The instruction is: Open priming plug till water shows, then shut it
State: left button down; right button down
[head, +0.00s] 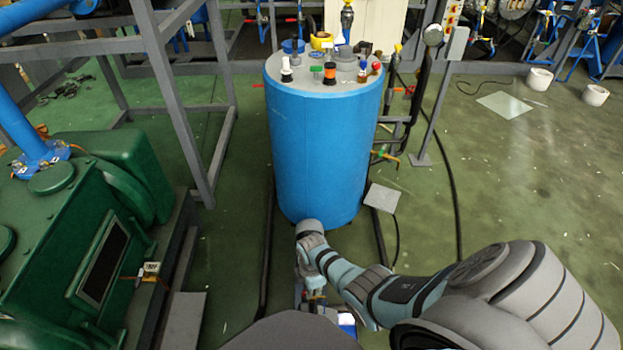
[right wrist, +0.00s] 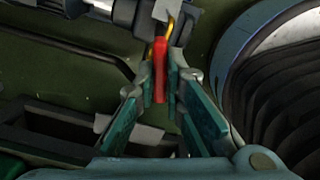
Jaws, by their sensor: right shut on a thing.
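In the right wrist view a slim red handle (right wrist: 159,58) stands between the fingertips of my right gripper (right wrist: 161,88), which is shut on it. A yellow part (right wrist: 171,24) adjoins the handle's upper end, near grey metal fittings (right wrist: 125,14). In the head view my right gripper (head: 313,283) is low, just in front of the blue tank's base, and partly hidden by my own arm. The red handle cannot be made out there. I cannot tell whether it belongs to the priming plug, and no water is visible. My left gripper is not in view.
The blue tank (head: 322,150) stands upright with several small items on its lid. Green machinery (head: 75,235) fills the left. A dark ribbed round body (right wrist: 285,75) is close on the right in the wrist view. Pipes and a cable run right of the tank; open floor (head: 500,180) lies beyond.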

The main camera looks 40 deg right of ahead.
jog(key=shift+w+m+p, duration=0.1)
jog(key=shift+m+p, duration=0.25)
jog(key=shift+m, duration=1.55)
jog(key=c, duration=1.7)
grip_release()
notch_tip(320, 180, up, 12)
